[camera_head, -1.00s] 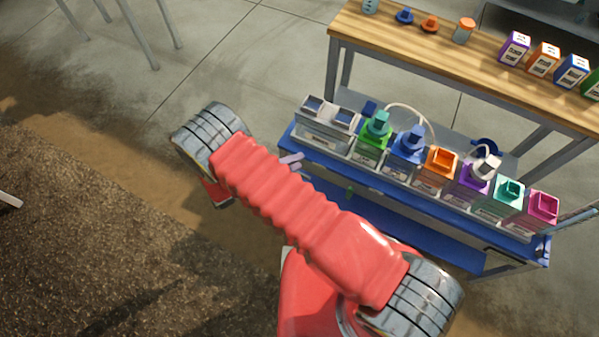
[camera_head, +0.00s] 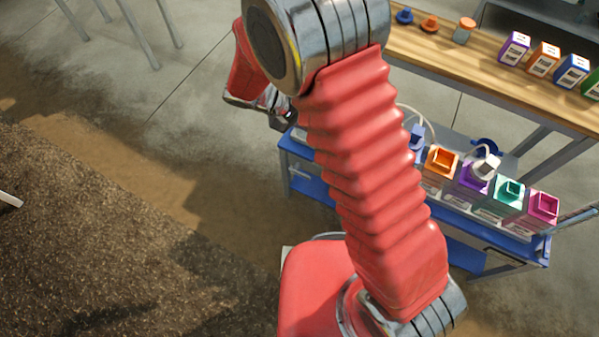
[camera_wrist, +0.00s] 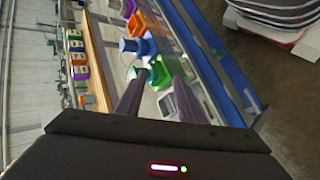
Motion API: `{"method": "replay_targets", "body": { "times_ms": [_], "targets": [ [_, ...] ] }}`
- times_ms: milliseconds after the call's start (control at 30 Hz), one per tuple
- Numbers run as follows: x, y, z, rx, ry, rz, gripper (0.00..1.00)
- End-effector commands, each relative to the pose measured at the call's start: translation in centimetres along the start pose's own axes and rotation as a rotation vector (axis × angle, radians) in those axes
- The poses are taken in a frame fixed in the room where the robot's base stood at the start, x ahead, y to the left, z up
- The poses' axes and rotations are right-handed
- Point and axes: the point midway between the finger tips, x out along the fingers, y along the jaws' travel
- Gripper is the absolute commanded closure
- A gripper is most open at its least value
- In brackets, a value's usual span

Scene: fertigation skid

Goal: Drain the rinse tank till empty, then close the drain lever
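My gripper (camera_wrist: 155,85) shows in the wrist view with its two dark fingers apart and nothing held between them. In the head view the gripper (camera_head: 281,118) hangs above the left end of the blue skid (camera_head: 298,146), partly behind my arm. A pale grey box (camera_wrist: 167,106), which may be the rinse tank, shows between and behind the fingers in the wrist view. In the head view my arm hides it. I cannot make out the drain lever or any water level in either current view.
Orange (camera_head: 440,161), purple (camera_head: 472,177), teal (camera_head: 508,190) and pink (camera_head: 542,206) containers stand along the skid. A wooden bench (camera_head: 480,55) with cartons stands behind. A pale hose (camera_head: 418,116) arches over the skid. Open floor lies to the left.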

Motion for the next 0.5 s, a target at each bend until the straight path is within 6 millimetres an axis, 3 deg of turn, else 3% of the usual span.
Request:
{"method": "replay_targets", "body": {
  "times_ms": [100,500],
  "targets": [
    [-0.6,2.5,1.0,0.023,-0.019,-0.068,0.66],
    [-2.1,9.2,5.1,0.09,-0.038,-0.292,0.66]
  ]
}}
